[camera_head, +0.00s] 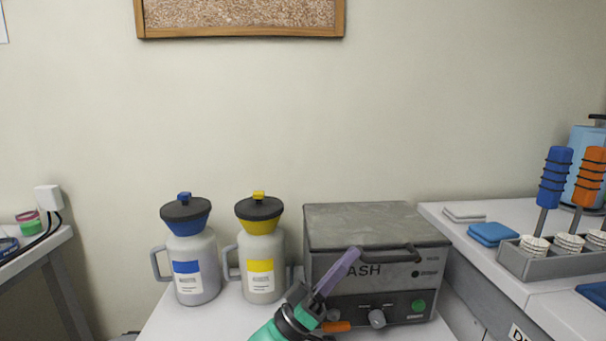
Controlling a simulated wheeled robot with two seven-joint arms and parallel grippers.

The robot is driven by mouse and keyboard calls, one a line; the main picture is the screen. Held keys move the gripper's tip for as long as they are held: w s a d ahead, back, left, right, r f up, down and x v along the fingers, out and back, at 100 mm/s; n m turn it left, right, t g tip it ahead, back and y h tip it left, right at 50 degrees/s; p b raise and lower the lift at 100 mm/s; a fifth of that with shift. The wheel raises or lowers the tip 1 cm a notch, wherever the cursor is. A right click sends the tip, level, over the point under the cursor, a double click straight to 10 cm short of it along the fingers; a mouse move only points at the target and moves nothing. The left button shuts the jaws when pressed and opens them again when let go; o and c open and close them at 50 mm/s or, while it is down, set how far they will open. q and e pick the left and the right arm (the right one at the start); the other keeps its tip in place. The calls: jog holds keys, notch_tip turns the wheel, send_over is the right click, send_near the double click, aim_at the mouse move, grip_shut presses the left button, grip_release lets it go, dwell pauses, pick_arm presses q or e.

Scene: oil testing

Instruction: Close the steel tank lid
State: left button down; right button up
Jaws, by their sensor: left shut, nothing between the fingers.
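The steel tank (345,295) is a grey box with lettering ending in "ASH" on its front, a green button and a dark knob. Its lid (365,222) lies flat and level on top, with no gap that I can make out. A dark bar handle (395,257) runs along the lid's front edge. My left gripper (354,254), with purple fingers, is shut and empty. It is in front of the tank, its tips overlapping the left end of the handle in the picture; I cannot tell whether they touch. It hides part of the lettering. My right gripper is not in view.
A blue-topped jug (188,260) and a yellow-topped jug (260,265) stand left of the tank. On the right counter are folded blue cloths (493,233) and a grey rack (555,262) with blue-handled and orange-handled tools. The wall is close behind.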

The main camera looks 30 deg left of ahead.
pick_arm(q)
jog(key=shift+f, duration=0.25)
jog(key=s+a+f, duration=0.3)
jog(key=s+a, duration=0.6)
jog(key=s, duration=0.3)
jog(key=shift+s+a, duration=0.15)
jog(key=shift+s, duration=0.15)
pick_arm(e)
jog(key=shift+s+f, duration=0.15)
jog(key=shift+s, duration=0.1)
